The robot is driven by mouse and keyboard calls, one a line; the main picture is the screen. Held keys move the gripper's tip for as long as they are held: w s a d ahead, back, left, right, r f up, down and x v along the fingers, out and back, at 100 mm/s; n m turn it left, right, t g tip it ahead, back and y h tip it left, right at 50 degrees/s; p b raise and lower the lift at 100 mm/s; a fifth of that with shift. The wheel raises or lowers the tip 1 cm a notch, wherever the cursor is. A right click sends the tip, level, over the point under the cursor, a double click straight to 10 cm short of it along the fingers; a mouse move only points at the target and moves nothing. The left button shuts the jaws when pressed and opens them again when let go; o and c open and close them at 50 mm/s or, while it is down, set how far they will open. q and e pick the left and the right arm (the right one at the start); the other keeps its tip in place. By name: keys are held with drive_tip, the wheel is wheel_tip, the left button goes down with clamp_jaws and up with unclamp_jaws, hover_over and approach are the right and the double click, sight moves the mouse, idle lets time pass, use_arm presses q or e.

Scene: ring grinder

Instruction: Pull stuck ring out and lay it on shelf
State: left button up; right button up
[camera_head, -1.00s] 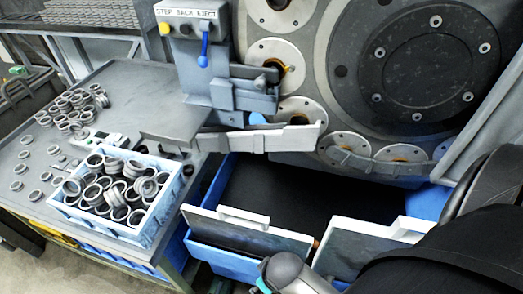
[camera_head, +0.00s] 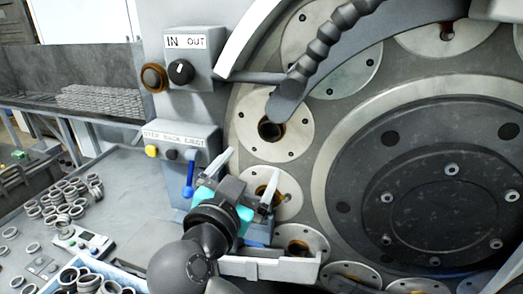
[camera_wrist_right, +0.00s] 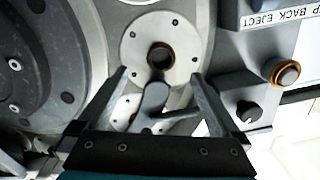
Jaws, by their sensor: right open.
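My right gripper (camera_head: 254,161) is open and empty in front of the grinder's round holders. In the right wrist view its fingers (camera_wrist_right: 160,75) spread toward a pale holder disc (camera_wrist_right: 130,52), which also shows in the head view (camera_head: 297,120). A brown-orange rim (camera_wrist_right: 162,69) lines the dark hole in that disc; whether this is the stuck ring I cannot tell. A lower holder (camera_head: 262,181) is partly hidden behind the gripper. A grey flat surface (camera_head: 130,172) at left carries many loose rings; I cannot tell whether it is the shelf. My left gripper is out of view.
A dark grey paddle handle (camera_head: 290,100) hangs close to the holder. Control boxes with an IN/OUT knob (camera_head: 181,72) and a blue lever (camera_head: 189,178) stand left of it. A crate of rings (camera_head: 118,273) is at bottom left. The grey surface's middle is clear.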

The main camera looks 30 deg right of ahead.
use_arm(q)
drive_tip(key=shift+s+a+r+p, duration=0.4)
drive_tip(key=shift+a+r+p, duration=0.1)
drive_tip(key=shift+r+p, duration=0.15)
use_arm(e)
drive_tip(key=r+x, duration=0.1)
drive_tip(key=x, duration=0.6)
drive_tip(key=shift+w+d+r+m+h, duration=0.2)
drive_tip(key=shift+d+m+h, duration=0.1)
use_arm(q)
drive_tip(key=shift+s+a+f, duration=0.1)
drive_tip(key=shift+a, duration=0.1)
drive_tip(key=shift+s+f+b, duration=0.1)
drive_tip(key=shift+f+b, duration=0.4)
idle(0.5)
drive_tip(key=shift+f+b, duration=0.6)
use_arm(e)
drive_tip(key=shift+x, duration=2)
idle(2.1)
